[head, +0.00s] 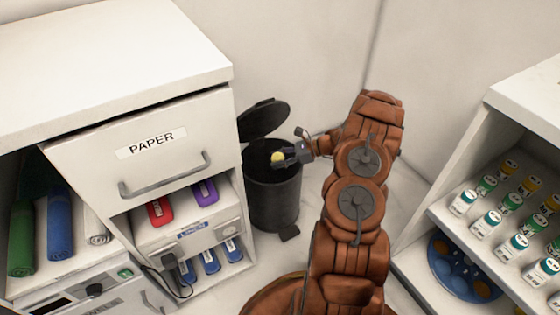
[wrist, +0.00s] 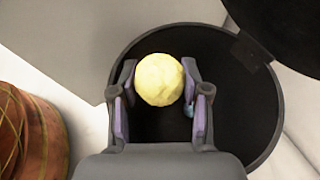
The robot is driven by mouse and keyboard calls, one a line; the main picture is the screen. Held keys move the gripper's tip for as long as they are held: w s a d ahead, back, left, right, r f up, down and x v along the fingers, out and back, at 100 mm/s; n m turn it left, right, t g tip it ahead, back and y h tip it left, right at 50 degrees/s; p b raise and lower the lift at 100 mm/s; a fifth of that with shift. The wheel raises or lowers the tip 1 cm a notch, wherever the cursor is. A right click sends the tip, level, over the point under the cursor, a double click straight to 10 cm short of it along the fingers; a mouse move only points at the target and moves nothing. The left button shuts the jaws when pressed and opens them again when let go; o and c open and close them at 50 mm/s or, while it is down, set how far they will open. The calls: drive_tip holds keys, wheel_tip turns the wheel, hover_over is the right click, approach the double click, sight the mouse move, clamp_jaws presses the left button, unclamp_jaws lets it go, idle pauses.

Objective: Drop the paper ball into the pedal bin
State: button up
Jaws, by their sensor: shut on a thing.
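The yellow paper ball (wrist: 160,80) is held between the two fingers of my gripper (wrist: 160,92) in the wrist view. In the head view the ball (head: 278,158) shows at the tip of my gripper (head: 284,156), over the mouth of the pedal bin. The black pedal bin (head: 272,202) stands on the floor with its lid (head: 263,118) raised. In the wrist view the round bin rim (wrist: 274,125) surrounds the ball and fingers, and the dark inside lies below them. The ball's exact height above the rim is hard to tell.
A white cabinet with a drawer marked PAPER (head: 150,150) stands close to the left of the bin. A shelf unit (head: 470,215) with several small bottles stands at the right. Walls meet in a corner behind the bin. The bin's pedal (head: 289,233) faces the front.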

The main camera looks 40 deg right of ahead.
drive_tip(key=o, duration=0.8)
drive_tip(key=shift+c, duration=0.2)
drive_tip(key=v, duration=1.2)
